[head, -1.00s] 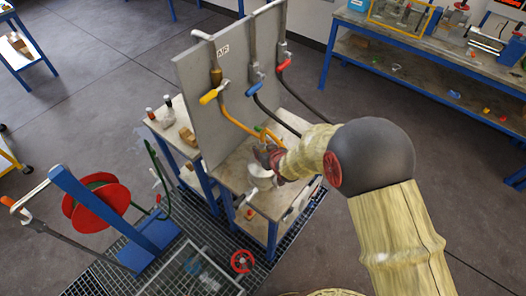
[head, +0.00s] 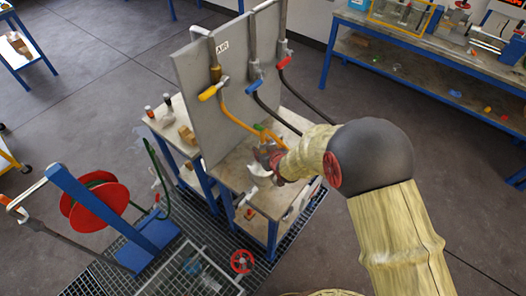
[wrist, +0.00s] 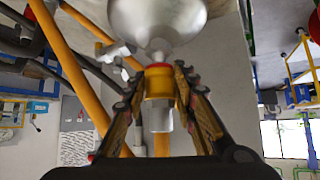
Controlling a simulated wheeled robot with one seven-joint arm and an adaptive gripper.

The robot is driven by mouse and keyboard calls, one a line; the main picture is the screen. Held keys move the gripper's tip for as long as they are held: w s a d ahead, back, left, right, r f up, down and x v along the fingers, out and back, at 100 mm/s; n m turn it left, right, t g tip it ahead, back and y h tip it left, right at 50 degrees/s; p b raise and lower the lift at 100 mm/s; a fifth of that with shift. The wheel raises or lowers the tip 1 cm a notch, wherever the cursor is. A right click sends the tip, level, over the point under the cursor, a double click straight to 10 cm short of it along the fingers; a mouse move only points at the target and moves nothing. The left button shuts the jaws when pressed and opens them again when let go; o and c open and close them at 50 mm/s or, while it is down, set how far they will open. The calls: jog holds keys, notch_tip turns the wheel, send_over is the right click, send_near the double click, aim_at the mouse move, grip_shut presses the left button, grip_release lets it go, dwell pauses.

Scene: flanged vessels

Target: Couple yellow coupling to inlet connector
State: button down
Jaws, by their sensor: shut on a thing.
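The yellow coupling (wrist: 159,82), with a red band at its top and a silver end below, is between the fingers of my gripper (wrist: 158,100) in the wrist view. My gripper is shut on it. A rounded silver vessel (wrist: 158,18) is just beyond, and its short neck, apparently the inlet connector (wrist: 157,52), lines up with the coupling. They look close or touching; I cannot tell whether they are joined. In the head view my gripper (head: 268,156) is over the bench beside the pale vessel (head: 258,169); the coupling is too small to make out there.
A grey upright panel (head: 205,75) stands behind, with yellow (head: 213,90), blue (head: 254,88) and red (head: 284,64) valve handles. A yellow hose (head: 235,117) and dark hoses hang near my gripper. A red hose reel (head: 95,207) stands at left. Bare floor lies at right.

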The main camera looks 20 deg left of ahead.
jog(key=shift+f+b, duration=0.8)
jog(key=shift+f, duration=0.1)
jog(key=c, duration=1.4)
grip_release()
jog(key=shift+o, duration=0.3)
jog(key=v, duration=1.2)
